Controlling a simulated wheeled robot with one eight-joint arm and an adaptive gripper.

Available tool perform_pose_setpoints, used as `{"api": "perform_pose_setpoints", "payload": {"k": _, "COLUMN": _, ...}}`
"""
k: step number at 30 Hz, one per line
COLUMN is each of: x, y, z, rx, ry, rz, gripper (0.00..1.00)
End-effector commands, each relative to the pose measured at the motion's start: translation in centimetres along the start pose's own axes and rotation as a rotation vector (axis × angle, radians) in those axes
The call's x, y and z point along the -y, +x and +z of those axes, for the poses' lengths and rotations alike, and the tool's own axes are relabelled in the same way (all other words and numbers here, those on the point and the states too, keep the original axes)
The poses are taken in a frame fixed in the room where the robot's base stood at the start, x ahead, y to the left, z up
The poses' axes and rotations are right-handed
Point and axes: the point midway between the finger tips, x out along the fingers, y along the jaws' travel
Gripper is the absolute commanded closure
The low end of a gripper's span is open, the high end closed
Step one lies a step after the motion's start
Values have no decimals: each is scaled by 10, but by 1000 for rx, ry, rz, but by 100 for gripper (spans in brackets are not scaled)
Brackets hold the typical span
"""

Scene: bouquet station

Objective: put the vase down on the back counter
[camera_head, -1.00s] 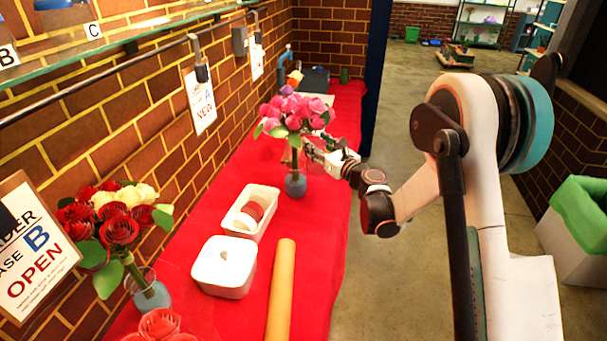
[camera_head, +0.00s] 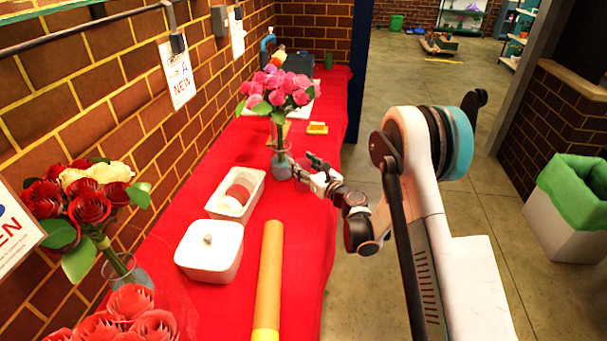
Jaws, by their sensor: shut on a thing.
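The vase (camera_head: 281,167) is small, blue-grey glass, and holds a bunch of pink flowers (camera_head: 278,91) with green leaves. It is upright over the red-covered counter (camera_head: 210,310), beyond the open white box. Whether its base touches the cloth is hard to tell. My gripper (camera_head: 297,170) reaches in from the right and is shut on the vase near its upper part. The fingertips are small and partly lost against the glass.
An open white box (camera_head: 216,211) with round rolls inside, a lidded white box (camera_head: 211,268) and a tan paper roll (camera_head: 269,275) lie nearer. A vase of red and cream roses (camera_head: 143,278) stands at left. A yellow block (camera_head: 317,128) lies behind. The brick wall borders the left.

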Motion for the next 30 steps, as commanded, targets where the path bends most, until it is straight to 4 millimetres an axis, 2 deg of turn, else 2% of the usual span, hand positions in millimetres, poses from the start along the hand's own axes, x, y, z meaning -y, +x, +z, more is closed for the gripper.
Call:
{"api": "perform_pose_setpoints", "payload": {"k": 1, "x": 0, "y": 0, "z": -11, "rx": 0, "ry": 0, "rz": 0, "gripper": 100}}
{"api": "perform_pose_setpoints", "payload": {"k": 5, "x": 0, "y": 0, "z": -27, "rx": 0, "ry": 0, "rz": 0, "gripper": 100}}
{"api": "perform_pose_setpoints", "payload": {"k": 17, "x": 0, "y": 0, "z": -30, "rx": 0, "ry": 0, "rz": 0, "gripper": 100}}
{"api": "perform_pose_setpoints", "payload": {"k": 18, "x": 0, "y": 0, "z": -30, "rx": 0, "ry": 0, "rz": 0, "gripper": 44}}
{"api": "perform_pose_setpoints", "payload": {"k": 19, "x": 0, "y": 0, "z": -30, "rx": 0, "ry": 0, "rz": 0, "gripper": 38}}
{"api": "perform_pose_setpoints", "payload": {"k": 20, "x": 0, "y": 0, "z": -30, "rx": 0, "ry": 0, "rz": 0, "gripper": 33}}
{"api": "perform_pose_setpoints", "payload": {"k": 30, "x": 0, "y": 0, "z": -29, "rx": 0, "ry": 0, "rz": 0, "gripper": 33}}
